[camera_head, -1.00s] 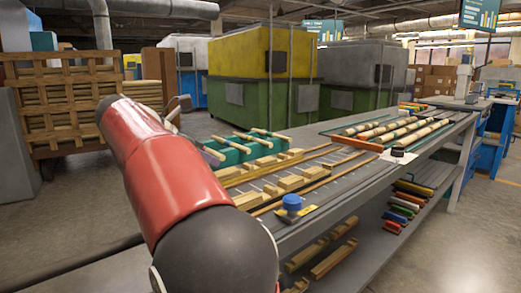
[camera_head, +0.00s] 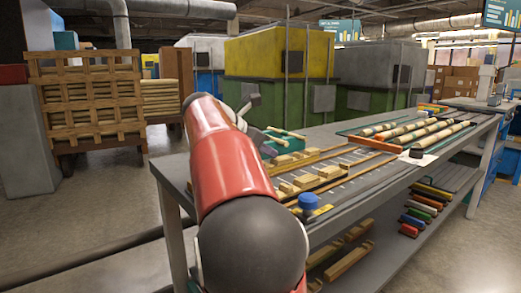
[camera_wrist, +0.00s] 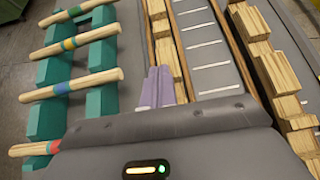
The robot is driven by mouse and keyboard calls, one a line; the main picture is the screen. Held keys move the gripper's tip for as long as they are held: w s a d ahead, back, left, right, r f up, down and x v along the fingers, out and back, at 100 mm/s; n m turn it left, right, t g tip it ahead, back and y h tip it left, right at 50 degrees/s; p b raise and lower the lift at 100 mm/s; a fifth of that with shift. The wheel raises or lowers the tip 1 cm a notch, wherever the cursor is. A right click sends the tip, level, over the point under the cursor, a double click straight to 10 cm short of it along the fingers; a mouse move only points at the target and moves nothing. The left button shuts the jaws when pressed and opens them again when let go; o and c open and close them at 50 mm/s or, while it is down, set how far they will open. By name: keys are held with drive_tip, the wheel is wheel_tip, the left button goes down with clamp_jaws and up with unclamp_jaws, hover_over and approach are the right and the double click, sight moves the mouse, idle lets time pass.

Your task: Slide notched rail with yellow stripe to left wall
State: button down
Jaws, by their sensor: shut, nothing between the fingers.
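Pale wooden notched rails lie on the workbench (camera_head: 345,200). In the wrist view one stepped rail (camera_wrist: 262,52) runs along the right side, and another wooden rail (camera_wrist: 166,45) lies just ahead of the fingers. No yellow stripe can be made out on either, so I cannot tell which is the striped one. My gripper (camera_wrist: 158,86) is shut and empty, its lilac fingers together over the bench beside the nearer rail; contact cannot be told. In the head view my red arm hides part of the bench's left end.
A teal rack (camera_wrist: 45,103) holding several striped spindles stands left of the fingers. A grey strip with white marks (camera_wrist: 205,55) lies between the rails. A blue knob (camera_head: 308,201) sits near the bench's front edge. Several long spindles (camera_head: 425,130) lie farther right.

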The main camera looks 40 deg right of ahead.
drive_tip(key=shift+f, duration=0.4)
